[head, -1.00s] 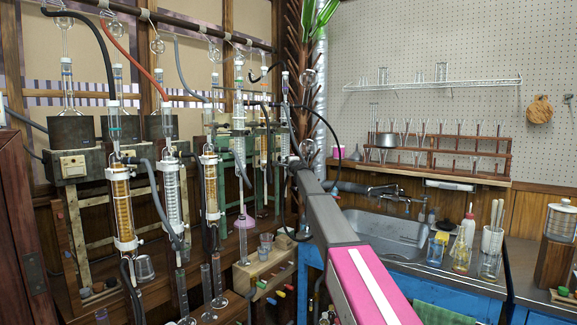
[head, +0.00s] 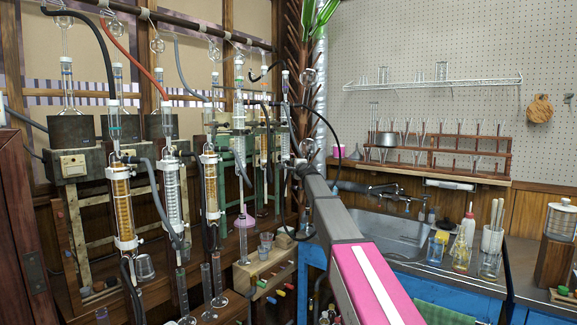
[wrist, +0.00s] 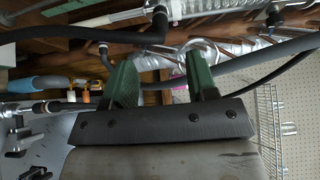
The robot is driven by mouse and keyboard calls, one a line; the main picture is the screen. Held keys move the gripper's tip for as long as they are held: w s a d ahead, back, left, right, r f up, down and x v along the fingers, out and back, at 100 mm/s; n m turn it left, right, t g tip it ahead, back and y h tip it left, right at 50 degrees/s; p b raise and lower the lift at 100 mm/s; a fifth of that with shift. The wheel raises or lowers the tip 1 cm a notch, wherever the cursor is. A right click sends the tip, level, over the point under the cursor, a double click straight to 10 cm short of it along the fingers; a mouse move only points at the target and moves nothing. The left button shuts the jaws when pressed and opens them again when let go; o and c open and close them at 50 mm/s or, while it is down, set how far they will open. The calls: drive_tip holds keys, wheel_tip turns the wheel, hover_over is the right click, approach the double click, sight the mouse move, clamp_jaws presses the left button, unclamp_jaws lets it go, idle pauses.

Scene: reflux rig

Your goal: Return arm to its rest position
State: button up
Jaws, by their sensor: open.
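My arm (head: 335,215), with a grey link and a pink link, reaches from the bottom of the head view toward the glassware rig. My gripper (head: 297,165) is small and dark at its far end, beside the rig's right side. In the wrist view my gripper (wrist: 160,62) shows two green fingers standing well apart. I see nothing held between them. Dark hoses and a silvery duct (wrist: 205,50) lie behind the fingers. In the head view I cannot tell how far the gripper is from the nearest hose.
Amber-filled columns (head: 122,205) and hoses crowd the left. A wooden block (head: 262,268) with coloured taps stands below the gripper. A sink (head: 385,235), bottles and a beaker of rods (head: 490,250) are at the right. A wire shelf (head: 435,84) hangs on the pegboard.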

drive_tip(key=s+d+f+n+g, duration=0.1)
drive_tip(key=s+f+n+g, duration=0.2)
drive_tip(key=s+f, duration=0.65)
drive_tip(key=s+d+f+n+g+h, duration=0.1)
drive_tip(key=s+d+f+n+g, duration=0.15)
drive_tip(key=s+f, duration=0.65)
drive_tip(key=s+d+f+n+g, duration=0.1)
drive_tip(key=s+f+n+g, duration=0.3)
drive_tip(key=f, duration=1)
drive_tip(key=s+d+f+n+g+h, duration=0.1)
drive_tip(key=s+d+f+g, duration=0.1)
drive_tip(key=s+f, duration=0.4)
drive_tip(key=s+d+f+n+g+h, duration=0.1)
drive_tip(key=s+d+f+n+g, duration=0.1)
drive_tip(key=s, duration=1.4)
drive_tip(key=s+d+f+n+g+h, duration=0.2)
drive_tip(key=s+d+f, duration=0.3)
drive_tip(key=s+f, duration=0.4)
drive_tip(key=s+g, duration=0.1)
drive_tip(key=s, duration=0.1)
drive_tip(key=shift+s+f+g, duration=0.35)
